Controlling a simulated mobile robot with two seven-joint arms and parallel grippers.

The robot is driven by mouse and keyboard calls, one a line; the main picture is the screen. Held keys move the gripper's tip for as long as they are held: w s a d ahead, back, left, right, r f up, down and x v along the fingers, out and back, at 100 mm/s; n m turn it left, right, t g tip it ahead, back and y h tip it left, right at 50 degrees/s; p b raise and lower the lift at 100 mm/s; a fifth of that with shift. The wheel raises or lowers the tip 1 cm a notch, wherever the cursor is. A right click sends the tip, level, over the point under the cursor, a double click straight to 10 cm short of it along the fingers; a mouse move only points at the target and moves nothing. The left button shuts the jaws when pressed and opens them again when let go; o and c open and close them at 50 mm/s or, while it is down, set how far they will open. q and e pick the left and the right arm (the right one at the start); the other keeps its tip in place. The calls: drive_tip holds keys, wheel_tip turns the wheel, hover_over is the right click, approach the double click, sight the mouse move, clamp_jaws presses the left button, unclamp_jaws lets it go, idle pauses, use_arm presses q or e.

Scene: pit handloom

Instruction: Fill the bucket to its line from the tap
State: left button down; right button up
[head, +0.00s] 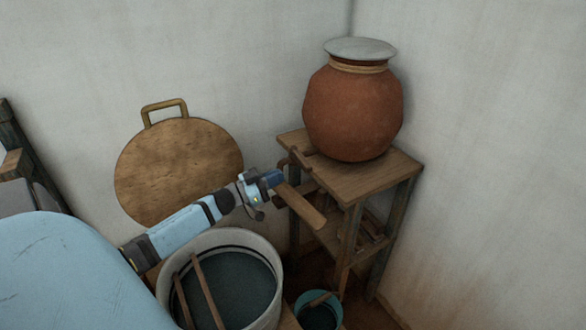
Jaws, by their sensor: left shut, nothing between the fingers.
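A small teal bucket (337,316) stands low at the bottom of the view, below the wooden stand. A brown handle or bar lies across its mouth. Its inside is dark; I cannot make out a line or a water level. A small brown fitting (298,157), which looks like the tap, sticks out by the clay pot (352,112) at the stand's left edge. My left gripper (274,180) is shut and empty, just left of and below this fitting. I cannot tell whether they touch. My right gripper is out of view.
The wooden stand (385,172) fills the corner. A flat wooden piece (305,208) juts out beside my left gripper. A large grey tub (272,258) with two sticks and dark contents stands left of the bucket. A round wooden board (175,160) leans on the wall.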

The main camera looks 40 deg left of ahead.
sight(301, 159)
use_arm(q)
drive_tip(key=x, duration=0.5)
drive_tip(key=shift+w+d, duration=0.15)
drive_tip(key=shift+w, duration=0.1)
drive_tip(key=shift+w+d+r+p, duration=0.3)
drive_tip(key=shift+w+p, duration=0.25)
drive_tip(key=shift+p, duration=0.15)
